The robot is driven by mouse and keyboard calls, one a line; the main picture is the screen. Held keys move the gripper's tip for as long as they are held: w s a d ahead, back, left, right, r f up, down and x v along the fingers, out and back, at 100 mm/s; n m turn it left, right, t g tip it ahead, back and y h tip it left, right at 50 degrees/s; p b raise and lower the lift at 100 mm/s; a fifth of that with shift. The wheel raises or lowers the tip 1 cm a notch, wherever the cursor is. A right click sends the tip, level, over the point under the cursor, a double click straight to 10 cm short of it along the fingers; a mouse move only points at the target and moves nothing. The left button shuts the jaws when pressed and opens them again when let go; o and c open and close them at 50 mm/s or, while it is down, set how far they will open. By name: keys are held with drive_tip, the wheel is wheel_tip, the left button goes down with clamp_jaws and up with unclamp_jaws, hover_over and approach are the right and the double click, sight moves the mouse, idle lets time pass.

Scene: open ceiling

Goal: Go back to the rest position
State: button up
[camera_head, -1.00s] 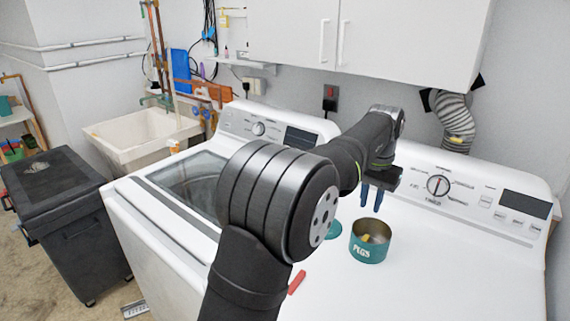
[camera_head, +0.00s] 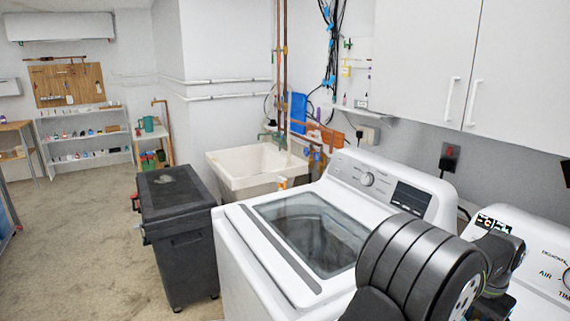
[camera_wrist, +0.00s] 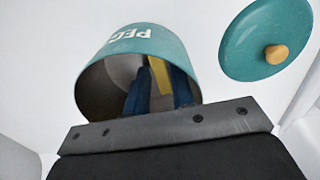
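In the wrist view my gripper (camera_wrist: 160,82) shows two dark blue fingers set apart, in front of the mouth of a teal tin lettered PEGS (camera_wrist: 127,42). A yellow peg (camera_wrist: 160,76) shows between the fingers and appears to lie inside the tin. I cannot tell how deep the fingertips reach. A round teal lid with a wooden knob (camera_wrist: 264,40) lies to the right of the tin, apart from it. In the head view my arm is at the lower right; the fingers, tin and lid are not visible there.
A white washing machine with a glass lid (camera_head: 312,232) stands beside my arm, with another white machine (camera_head: 545,262) at the right. A utility sink (camera_head: 245,180) and black bin (camera_head: 178,230) stand left. Cabinets (camera_head: 420,50) hang above. The floor at left is open.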

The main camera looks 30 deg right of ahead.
wheel_tip(320, 180, up, 13)
wheel_tip(320, 180, down, 13)
drive_tip(key=shift+f, duration=0.15)
wheel_tip(320, 180, up, 5)
drive_tip(key=shift+f, duration=0.1)
drive_tip(key=s+a+r, duration=0.6)
drive_tip(key=s+r, duration=0.2)
drive_tip(key=s, duration=0.3)
drive_tip(key=w+a+f, duration=0.1)
drive_tip(key=a+f, duration=0.1)
drive_tip(key=a, duration=0.6)
drive_tip(key=w+a+f, duration=0.2)
drive_tip(key=a, duration=0.7)
drive_tip(key=shift+w+m, duration=0.15)
drive_tip(key=shift+m, duration=0.25)
